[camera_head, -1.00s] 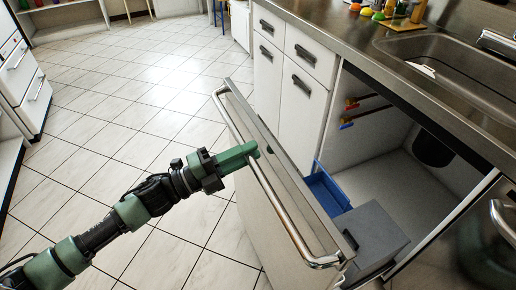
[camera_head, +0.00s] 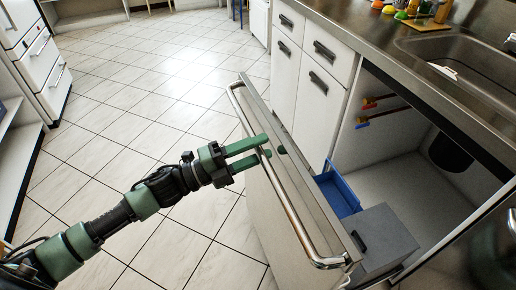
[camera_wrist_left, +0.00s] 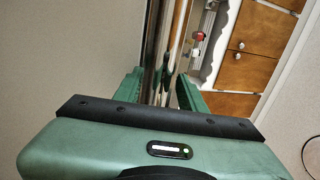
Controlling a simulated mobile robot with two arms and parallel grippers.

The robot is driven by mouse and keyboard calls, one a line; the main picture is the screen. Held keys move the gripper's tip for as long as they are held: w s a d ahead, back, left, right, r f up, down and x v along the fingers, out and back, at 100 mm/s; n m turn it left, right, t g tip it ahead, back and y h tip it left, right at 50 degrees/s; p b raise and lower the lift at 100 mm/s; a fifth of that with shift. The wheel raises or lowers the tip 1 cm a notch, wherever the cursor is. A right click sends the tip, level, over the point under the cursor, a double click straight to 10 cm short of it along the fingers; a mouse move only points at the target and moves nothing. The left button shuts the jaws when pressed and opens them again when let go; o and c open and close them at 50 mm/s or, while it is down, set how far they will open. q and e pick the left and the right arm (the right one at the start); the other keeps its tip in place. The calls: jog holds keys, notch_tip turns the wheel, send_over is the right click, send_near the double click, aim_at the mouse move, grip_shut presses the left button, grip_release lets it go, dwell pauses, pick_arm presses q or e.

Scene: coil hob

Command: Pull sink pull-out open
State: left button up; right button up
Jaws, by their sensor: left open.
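The sink pull-out (camera_head: 205,225) stands well out from the cabinet under the sink, its tall pale front turned toward the floor on the left. A metal bar handle (camera_head: 287,207) runs along its top edge. My left gripper (camera_head: 266,147) is open at the far part of this handle, with its green fingers apart and reaching across the bar. In the left wrist view the gripper (camera_wrist_left: 158,95) also has its fingers spread, with narrow upright metal edges showing between them. Whether a finger touches the bar is unclear. My right gripper is not in view.
Inside the opening are a blue bin (camera_head: 338,193) and a grey box (camera_head: 383,238). White cabinets (camera_head: 312,95) with dark handles stand behind the pull-out. The steel counter and sink (camera_head: 470,65) lie above. The tiled floor (camera_head: 130,110) on the left is clear.

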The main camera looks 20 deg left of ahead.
pick_arm(q)
jog(key=shift+s+a+f, duration=0.15)
jog(key=shift+s+a, duration=0.05)
jog(key=shift+a, duration=0.05)
jog(key=v, duration=0.7)
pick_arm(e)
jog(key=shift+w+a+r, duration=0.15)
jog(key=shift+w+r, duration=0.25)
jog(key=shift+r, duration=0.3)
